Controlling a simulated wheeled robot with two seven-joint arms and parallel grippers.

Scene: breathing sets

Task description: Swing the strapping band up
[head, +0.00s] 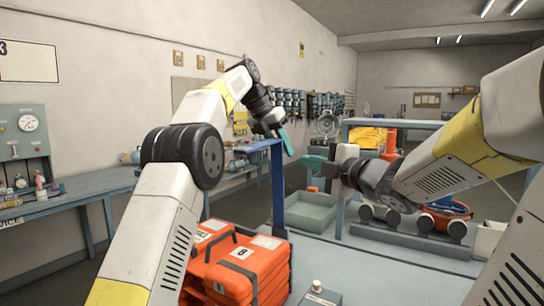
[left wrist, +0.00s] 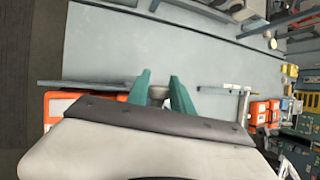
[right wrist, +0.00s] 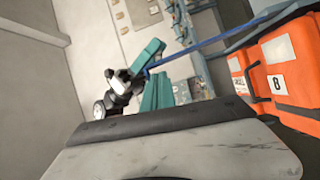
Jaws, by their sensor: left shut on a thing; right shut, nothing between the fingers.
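The exact grip spot is partly hidden.
Orange numbered cases (head: 245,268) are stacked at the front of the bench. A green-grey tray (head: 310,212) sits behind them. Bare bench top (head: 385,275) shows at the front right.

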